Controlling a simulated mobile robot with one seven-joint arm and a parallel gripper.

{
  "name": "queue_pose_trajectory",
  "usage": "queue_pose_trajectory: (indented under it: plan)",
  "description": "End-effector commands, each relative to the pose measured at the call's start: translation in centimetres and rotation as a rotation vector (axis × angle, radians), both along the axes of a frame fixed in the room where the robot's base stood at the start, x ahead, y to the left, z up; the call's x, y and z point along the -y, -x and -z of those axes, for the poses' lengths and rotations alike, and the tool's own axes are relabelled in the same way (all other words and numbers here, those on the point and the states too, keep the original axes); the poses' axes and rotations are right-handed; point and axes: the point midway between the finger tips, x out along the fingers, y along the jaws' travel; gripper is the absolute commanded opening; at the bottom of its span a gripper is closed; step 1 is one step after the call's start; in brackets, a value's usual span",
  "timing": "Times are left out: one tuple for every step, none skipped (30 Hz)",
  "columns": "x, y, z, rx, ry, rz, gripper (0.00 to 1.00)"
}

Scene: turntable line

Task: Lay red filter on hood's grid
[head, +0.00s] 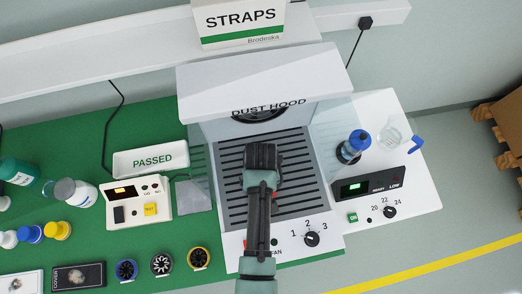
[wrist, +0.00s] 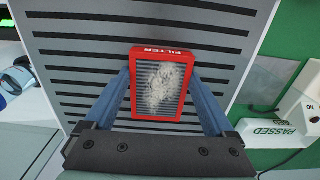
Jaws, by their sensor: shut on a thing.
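The red filter (wrist: 158,52) is a flat red frame with a slatted face and a patch of pale grey fluff on it. In the wrist view it sits between the two blue fingers of my gripper (wrist: 159,82), which is shut on its sides. The filter is over the hood's slotted grid (wrist: 85,42); I cannot tell whether it touches the grid. In the head view the dust hood (head: 265,100) stands at the back of the grid (head: 230,180). My arm and gripper (head: 262,160) reach over the grid there and hide most of the filter.
Left of the hood are a PASSED tray (head: 150,160), a tester box (head: 135,200) and several bottles on a green mat. At right stands a white station (head: 375,165) with a blue-topped tool (head: 355,145). The hood's front panel has a dial (head: 312,239).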

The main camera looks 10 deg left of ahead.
Motion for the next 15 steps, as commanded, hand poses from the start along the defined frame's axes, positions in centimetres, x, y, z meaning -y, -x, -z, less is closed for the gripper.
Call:
queue_pose_trajectory:
  plan:
    - [0.0, 0.0, 0.3, 0.0, 0.0, 0.0, 0.33]
    - [0.0, 0.0, 0.2, 0.0, 0.0, 0.0, 0.94]
    - [0.0, 0.0, 0.1, 0.0, 0.0, 0.0, 1.0]
    - [0.0, 0.0, 0.1, 0.0, 0.0, 0.0, 1.0]
    - [0.0, 0.0, 0.1, 0.0, 0.0, 0.0, 1.0]
    - [0.0, 0.0, 0.1, 0.0, 0.0, 0.0, 1.0]
    - [0.0, 0.0, 0.1, 0.0, 0.0, 0.0, 1.0]
    - [0.0, 0.0, 0.1, 0.0, 0.0, 0.0, 1.0]
    - [0.0, 0.0, 0.1, 0.0, 0.0, 0.0, 1.0]
    - [0.0, 0.0, 0.0, 0.0, 0.0, 0.0, 1.0]
    - [0.0, 0.0, -0.1, 0.0, 0.0, 0.0, 1.0]
    - [0.0, 0.0, -0.3, 0.0, 0.0, 0.0, 1.0]
    - [0.0, 0.0, -0.5, 0.0, 0.0, 0.0, 1.0]
    - [0.0, 0.0, -0.7, 0.0, 0.0, 0.0, 1.0]
    - [0.0, -0.1, -1.1, 0.002, 0.0, 0.0, 1.0]
